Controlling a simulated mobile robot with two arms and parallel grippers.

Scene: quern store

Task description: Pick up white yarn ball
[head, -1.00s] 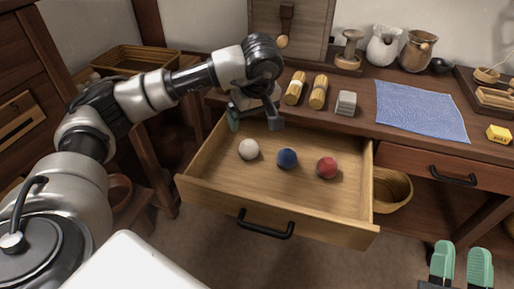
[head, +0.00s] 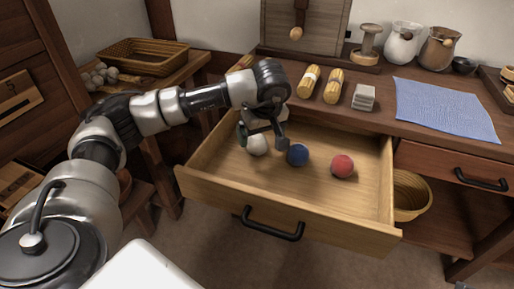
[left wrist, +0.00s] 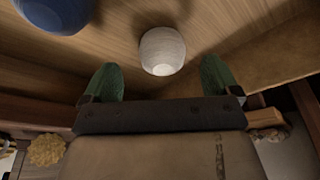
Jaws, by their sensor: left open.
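The white yarn ball (head: 258,145) lies in the open wooden drawer (head: 215,185), at the left of a row with a blue ball (head: 298,155) and a red ball (head: 342,166). My left gripper (head: 262,143) is open above the drawer at the white ball and partly covers it in the head view. In the left wrist view, the white ball (left wrist: 162,51) lies just beyond and between the two green fingertips (left wrist: 160,78), with gaps on both sides. The blue ball (left wrist: 55,12) is cut off at the upper left there. My right gripper is not in view.
The drawer's walls and black-handled front (head: 272,224) surround the balls. On the table above are yellow bundles (head: 322,85), a grey stack (head: 364,97), a blue cloth (head: 445,108) and jugs (head: 403,44). The drawer floor in front of the balls is clear.

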